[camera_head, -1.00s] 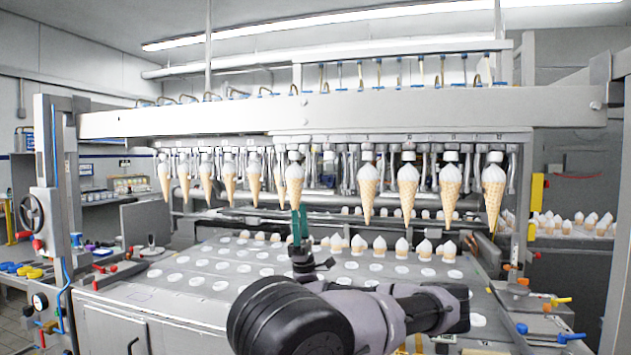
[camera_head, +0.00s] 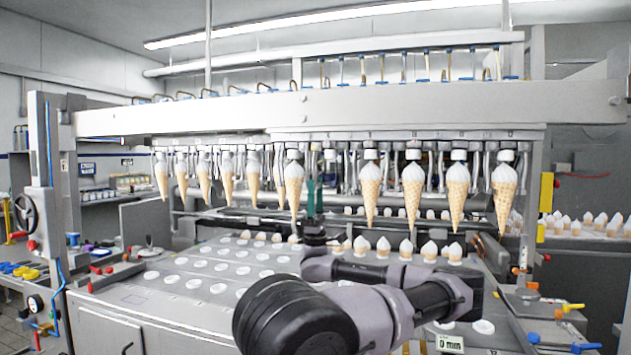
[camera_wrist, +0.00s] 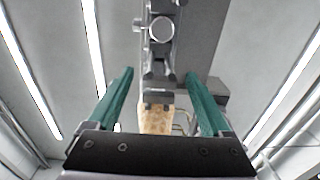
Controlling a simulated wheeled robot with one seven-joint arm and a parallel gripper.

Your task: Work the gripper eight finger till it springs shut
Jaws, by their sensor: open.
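A row of cone grippers hangs under the long grey beam (camera_head: 400,112), many holding an ice cream cone, such as the cone (camera_head: 369,195). My gripper (camera_head: 311,183), with green fingers pointing up, stands below the gap in the row, right of the cone (camera_head: 294,185). In the wrist view my open gripper (camera_wrist: 160,74) has its fingers on either side of a grey metal cone-gripper mechanism (camera_wrist: 160,50), apart from it. A tan cone-like piece (camera_wrist: 155,119) shows below the mechanism. I cannot tell whether the finger is sprung or shut, nor read its number.
A metal tray deck (camera_head: 215,270) with round holes lies below the row, with several cones (camera_head: 383,245) standing in it. My arm crosses over its front. A table with more cones (camera_head: 590,225) is at the right. Coloured levers (camera_head: 570,308) stick out at the front right.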

